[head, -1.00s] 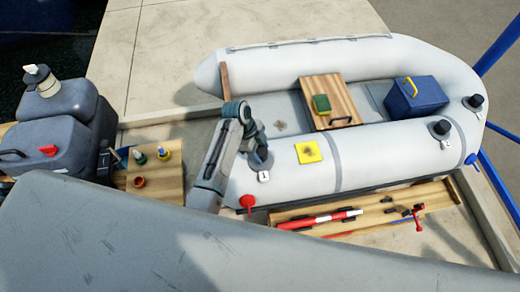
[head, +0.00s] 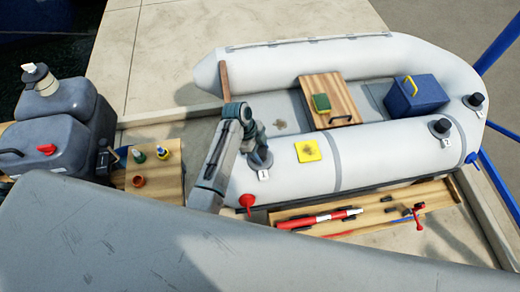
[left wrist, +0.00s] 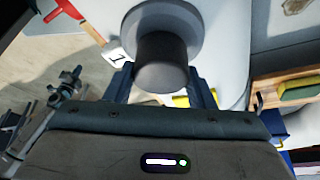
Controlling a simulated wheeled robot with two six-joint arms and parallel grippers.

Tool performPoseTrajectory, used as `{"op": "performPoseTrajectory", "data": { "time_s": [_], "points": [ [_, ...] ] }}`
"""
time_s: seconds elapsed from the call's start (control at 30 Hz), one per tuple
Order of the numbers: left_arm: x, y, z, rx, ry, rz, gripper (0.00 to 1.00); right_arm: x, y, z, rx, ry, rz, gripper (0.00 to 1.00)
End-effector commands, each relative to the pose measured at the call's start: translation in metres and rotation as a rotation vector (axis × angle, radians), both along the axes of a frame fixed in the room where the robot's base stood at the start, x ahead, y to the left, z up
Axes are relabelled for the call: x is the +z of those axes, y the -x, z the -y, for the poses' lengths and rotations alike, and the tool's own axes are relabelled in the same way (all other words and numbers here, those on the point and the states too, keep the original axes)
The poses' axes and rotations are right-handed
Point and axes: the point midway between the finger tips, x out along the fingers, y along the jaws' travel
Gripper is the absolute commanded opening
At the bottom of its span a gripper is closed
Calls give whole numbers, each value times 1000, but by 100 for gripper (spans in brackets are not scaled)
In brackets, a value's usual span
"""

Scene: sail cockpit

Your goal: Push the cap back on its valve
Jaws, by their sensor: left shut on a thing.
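The dark cylindrical cap (left wrist: 162,65) sits between the two fingers of my left gripper (left wrist: 163,88) in the left wrist view. Behind it is the round grey valve base (left wrist: 190,30) on the boat's pale tube, with a white tag marked 1 (left wrist: 118,57) beside it. I cannot tell whether the cap is fully seated on the valve. In the head view my left gripper (head: 258,152) reaches down over this valve on the near tube, above the tag (head: 264,175), and mostly hides the cap. My right gripper is not in view.
The inflatable boat (head: 385,170) has two more dark-capped valves (head: 441,127) at its right end. A yellow patch (head: 307,151) lies on the near tube. A wooden tray (head: 365,207) with tools lies in front. Small bottles (head: 162,153) stand on a board at the left.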

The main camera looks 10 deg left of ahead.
Motion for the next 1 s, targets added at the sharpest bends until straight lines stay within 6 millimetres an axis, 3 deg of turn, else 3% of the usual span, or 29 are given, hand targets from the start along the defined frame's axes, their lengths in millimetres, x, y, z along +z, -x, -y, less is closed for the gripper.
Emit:
{"op": "performPoseTrajectory", "data": {
  "time_s": [1.0],
  "points": [
    [1,0,2,0,0,1,24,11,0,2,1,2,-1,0]
  ]
}}
